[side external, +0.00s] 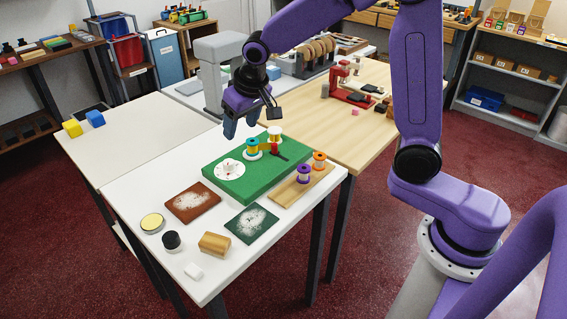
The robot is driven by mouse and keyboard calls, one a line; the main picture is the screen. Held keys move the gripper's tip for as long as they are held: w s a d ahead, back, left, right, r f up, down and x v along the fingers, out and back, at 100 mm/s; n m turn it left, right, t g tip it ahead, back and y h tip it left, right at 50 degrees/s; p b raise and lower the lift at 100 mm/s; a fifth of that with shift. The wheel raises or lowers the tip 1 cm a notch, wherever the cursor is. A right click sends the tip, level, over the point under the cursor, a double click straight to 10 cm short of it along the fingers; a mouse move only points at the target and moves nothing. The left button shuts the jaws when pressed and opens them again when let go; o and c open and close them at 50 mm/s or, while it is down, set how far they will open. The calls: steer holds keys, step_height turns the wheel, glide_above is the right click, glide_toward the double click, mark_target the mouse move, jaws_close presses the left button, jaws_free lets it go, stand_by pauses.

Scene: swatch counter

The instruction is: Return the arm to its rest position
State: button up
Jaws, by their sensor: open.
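My purple arm reaches from the right over the white table (130,192). My gripper (240,126) hangs above the far side of the green board (222,188), fingers pointing down. It is open, and I see nothing held between the fingers. On the board are a white round dial (229,169), a teal and yellow spool (253,148), a spool with a white top (274,133) and a small red and black piece (278,153). The gap between the fingertips and the board is hard to judge from this side.
A wooden strip (288,194) bears a purple spool (303,173) and an orange spool (319,160). A brown swatch (193,202), a green swatch (251,223), a wooden block (214,244) and a black-lidded jar (171,241) lie in front. A grey machine (215,62) stands behind the gripper.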

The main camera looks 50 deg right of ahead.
steer(key=s+d+n+g, duration=0.2)
steer(key=s+n, duration=0.4)
steer(key=s, duration=1)
steer(key=s+d+f+n+g, duration=0.1)
steer(key=s+n, duration=0.5)
steer(key=s, duration=1.1)
steer(key=shift+d+n+g+y, duration=0.3)
steer(key=shift+d+g, duration=0.2)
steer(key=shift+d, duration=0.3)
steer(key=shift+s, duration=0.1)
